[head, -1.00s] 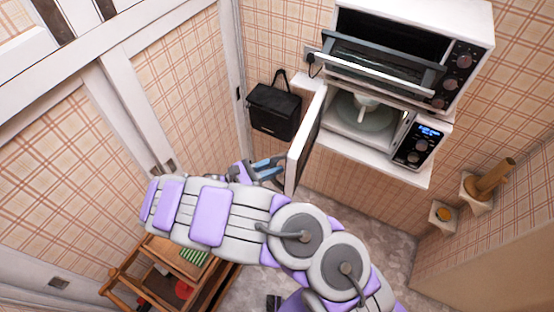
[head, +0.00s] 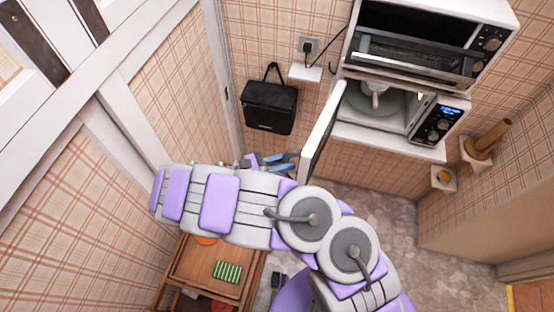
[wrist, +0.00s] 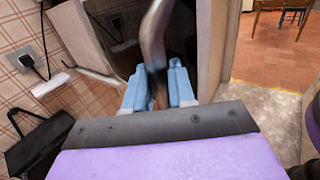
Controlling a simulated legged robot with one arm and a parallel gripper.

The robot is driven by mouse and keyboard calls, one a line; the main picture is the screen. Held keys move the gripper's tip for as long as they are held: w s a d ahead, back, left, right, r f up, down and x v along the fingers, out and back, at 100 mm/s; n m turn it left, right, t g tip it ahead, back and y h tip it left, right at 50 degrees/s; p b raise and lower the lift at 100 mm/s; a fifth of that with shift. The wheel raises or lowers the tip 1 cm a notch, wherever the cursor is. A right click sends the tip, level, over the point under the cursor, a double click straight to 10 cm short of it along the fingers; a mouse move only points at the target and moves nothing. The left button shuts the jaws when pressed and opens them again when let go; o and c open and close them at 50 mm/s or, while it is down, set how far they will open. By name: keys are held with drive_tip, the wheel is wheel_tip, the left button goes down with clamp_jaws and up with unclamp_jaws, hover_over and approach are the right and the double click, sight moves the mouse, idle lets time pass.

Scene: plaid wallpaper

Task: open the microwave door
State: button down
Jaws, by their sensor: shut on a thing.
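The white microwave (head: 437,148) stands on a shelf below a second oven. Its door (head: 323,125) is swung wide open to the left, and a white bowl or cup (head: 374,90) shows inside on the turntable. My gripper (head: 280,162) is at the door's outer side, near its free lower end in the picture. In the wrist view, the blue fingers of my gripper (wrist: 160,88) are shut around the dark metal door handle (wrist: 154,35). The fingertips' contact is partly hidden behind the handle and my wrist.
A toaster oven (head: 405,57) with its glass door down sits above the microwave. A black bag (head: 269,107) hangs on the wall at left, beside a small shelf (head: 305,73) and socket. A wooden cart (head: 205,272) stands below my arm. The floor (head: 380,205) at right is clear.

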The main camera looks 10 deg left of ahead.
drive_tip(key=shift+w+r, duration=0.2)
drive_tip(key=c, duration=1.4)
unclamp_jaws()
drive_tip(key=shift+o, duration=1.4)
drive_tip(key=shift+w+d+f, duration=0.1)
drive_tip(key=shift+w+d, duration=0.05)
drive_tip(key=shift+d, duration=0.05)
drive_tip(key=shift+a+f, duration=0.15)
drive_tip(key=shift+a, duration=0.2)
drive_tip(key=b+v, duration=0.2)
drive_tip(key=v, duration=0.9)
drive_tip(key=shift+a+f, duration=0.15)
drive_tip(key=shift+a, duration=0.3)
